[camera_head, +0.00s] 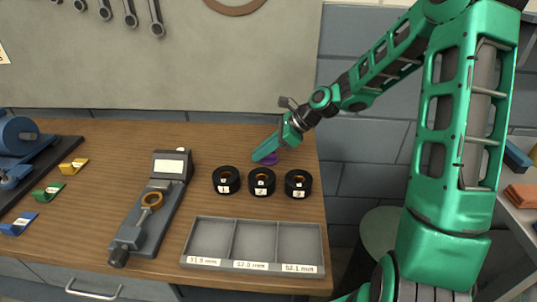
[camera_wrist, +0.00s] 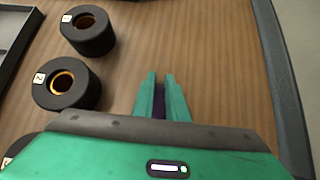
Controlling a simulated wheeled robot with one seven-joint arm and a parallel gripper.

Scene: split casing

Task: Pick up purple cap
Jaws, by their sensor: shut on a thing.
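The purple cap (camera_head: 269,158) is at the far right part of the workbench, behind the black rings. My gripper (camera_head: 264,152) is over it and shut on it, hiding most of it in the head view. In the wrist view, a thin strip of the purple cap (camera_wrist: 159,103) shows between the two green fingers of my gripper (camera_wrist: 161,88). I cannot tell whether the cap touches the bench or hangs just above it.
Black rings labelled 1, 2 and 3 (camera_head: 262,182) stand in a row in front of the cap. A grey three-compartment tray (camera_head: 187,238) lies at the front. A gauge (camera_head: 165,190) holds an orange ring at its left. The bench's right edge is close.

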